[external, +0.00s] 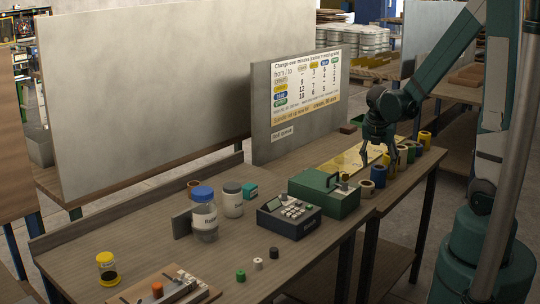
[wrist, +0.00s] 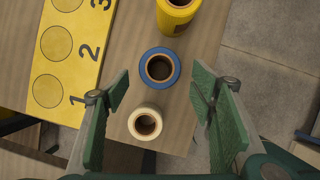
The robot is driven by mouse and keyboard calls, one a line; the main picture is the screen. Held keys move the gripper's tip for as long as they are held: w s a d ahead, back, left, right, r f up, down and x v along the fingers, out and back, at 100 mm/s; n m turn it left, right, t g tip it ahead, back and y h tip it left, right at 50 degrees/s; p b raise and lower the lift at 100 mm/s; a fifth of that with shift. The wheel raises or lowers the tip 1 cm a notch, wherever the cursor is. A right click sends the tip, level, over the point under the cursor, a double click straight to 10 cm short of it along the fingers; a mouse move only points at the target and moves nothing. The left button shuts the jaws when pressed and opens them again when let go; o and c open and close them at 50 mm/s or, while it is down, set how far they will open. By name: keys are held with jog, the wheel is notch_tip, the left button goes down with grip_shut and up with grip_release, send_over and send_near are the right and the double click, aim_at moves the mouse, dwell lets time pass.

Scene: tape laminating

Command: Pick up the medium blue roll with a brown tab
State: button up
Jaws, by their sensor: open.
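A blue roll (wrist: 176,75) with a brown core stands on the table in the wrist view; I cannot make out a tab. It also shows in the external view (external: 379,175), below my gripper (external: 379,156). In the wrist view my gripper (wrist: 160,90) is open and empty, its green-padded fingers apart to the left and right. The blue roll appears between and just beyond the fingertips. A smaller cream roll (wrist: 136,132) stands beside it, also between the fingers in the picture.
A yellow roll (wrist: 178,24) stands beyond the blue one. A yellow board (wrist: 68,62) with numbered circles lies to the left. A green machine (external: 325,195) stands nearby.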

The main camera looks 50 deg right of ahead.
aim_at(378, 176)
jog(key=shift+x, duration=0.85)
jog(key=shift+b+x, duration=1.2)
jog(key=shift+x, duration=1.45)
jog(key=shift+a, duration=0.1)
jog(key=shift+c, duration=0.6)
jog(key=c, duration=0.9)
